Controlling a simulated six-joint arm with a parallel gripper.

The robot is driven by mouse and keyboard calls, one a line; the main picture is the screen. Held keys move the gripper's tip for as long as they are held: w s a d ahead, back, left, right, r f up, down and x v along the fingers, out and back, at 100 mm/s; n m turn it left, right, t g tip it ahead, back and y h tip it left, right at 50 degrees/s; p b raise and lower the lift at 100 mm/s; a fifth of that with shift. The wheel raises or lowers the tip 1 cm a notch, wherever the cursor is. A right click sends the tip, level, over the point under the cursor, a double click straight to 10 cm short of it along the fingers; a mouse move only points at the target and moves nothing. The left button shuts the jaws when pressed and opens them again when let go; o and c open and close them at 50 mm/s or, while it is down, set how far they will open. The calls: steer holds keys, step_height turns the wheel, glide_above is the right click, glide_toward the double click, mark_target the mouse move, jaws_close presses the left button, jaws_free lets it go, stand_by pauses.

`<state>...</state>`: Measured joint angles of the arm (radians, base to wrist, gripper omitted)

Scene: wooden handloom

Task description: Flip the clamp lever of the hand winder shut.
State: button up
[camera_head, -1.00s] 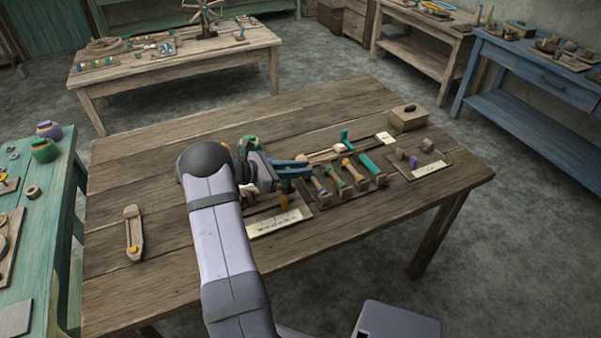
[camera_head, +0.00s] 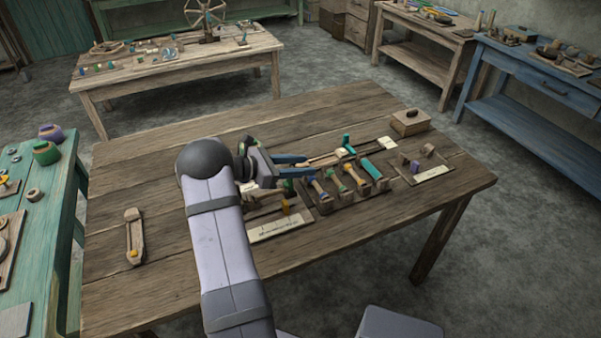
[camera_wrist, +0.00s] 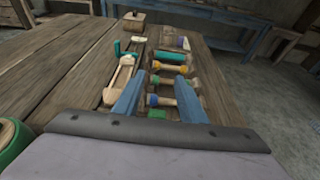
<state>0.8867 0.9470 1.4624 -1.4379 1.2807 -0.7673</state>
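My gripper (camera_head: 306,165) is over the middle of the wooden table, at the left end of the rack of bobbins. In the wrist view its two blue fingers are spread apart (camera_wrist: 159,80), with no object clearly held between them. A long, narrow wooden device (camera_wrist: 119,80) lies just left of the fingers in the wrist view. A teal upright piece (camera_head: 346,140) stands near its far end in the head view. I cannot tell for certain whether this is the hand winder and its clamp lever. My arm and gripper hide part of the table.
The bobbin rack (camera_head: 326,209) holds several bobbins beside the fingers. A lidded wooden box (camera_head: 410,123) stands at the back right. The table's left part is mostly clear, except for a slotted wooden piece (camera_head: 134,236).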

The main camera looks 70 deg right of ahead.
step_height(320, 180, up, 7)
steer(key=shift+b, duration=0.4)
